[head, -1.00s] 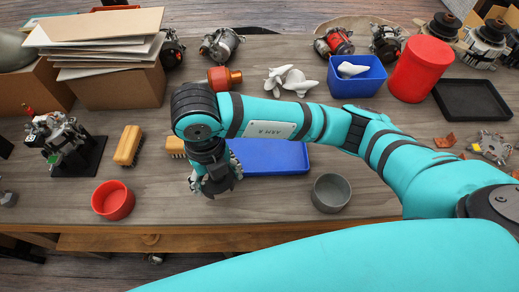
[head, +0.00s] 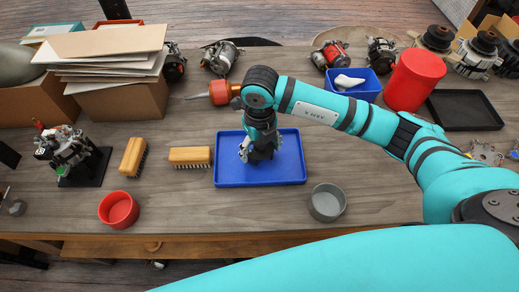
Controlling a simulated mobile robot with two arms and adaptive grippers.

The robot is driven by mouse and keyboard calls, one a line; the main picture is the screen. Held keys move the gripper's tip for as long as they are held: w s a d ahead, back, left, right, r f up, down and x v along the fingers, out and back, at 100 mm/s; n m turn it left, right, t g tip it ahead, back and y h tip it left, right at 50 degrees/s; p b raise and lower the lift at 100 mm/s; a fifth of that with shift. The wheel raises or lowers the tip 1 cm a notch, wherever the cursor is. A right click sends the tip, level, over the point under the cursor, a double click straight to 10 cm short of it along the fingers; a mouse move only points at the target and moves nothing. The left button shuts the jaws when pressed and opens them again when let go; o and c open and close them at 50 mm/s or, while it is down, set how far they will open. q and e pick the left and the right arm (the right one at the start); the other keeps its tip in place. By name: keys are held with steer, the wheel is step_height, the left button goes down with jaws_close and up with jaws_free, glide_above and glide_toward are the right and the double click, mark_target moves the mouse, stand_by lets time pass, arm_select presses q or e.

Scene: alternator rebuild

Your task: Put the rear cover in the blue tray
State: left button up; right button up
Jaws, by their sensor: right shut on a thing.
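The blue tray (head: 228,175) lies flat in the middle of the table. My right gripper (head: 261,153) is over the tray, pointing down, and is shut on the rear cover (head: 244,149). Only small silvery bits of the cover show around the dark fingers; the rest is hidden by the gripper. I cannot tell whether the cover touches the tray floor. My left gripper is out of view.
A wooden brush (head: 189,156) lies close to the tray's left side and a second brush (head: 131,156) farther left. A grey bowl (head: 326,203) stands at the tray's lower right, a red bowl (head: 119,209) at lower left.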

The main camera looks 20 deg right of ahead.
step_height(320, 180, down, 2)
steer(key=shift+s+f, duration=0.1)
steer(key=shift+f, duration=0.1)
steer(key=shift+f, duration=0.15)
steer(key=o, duration=1.1)
steer(key=shift+o, duration=0.2)
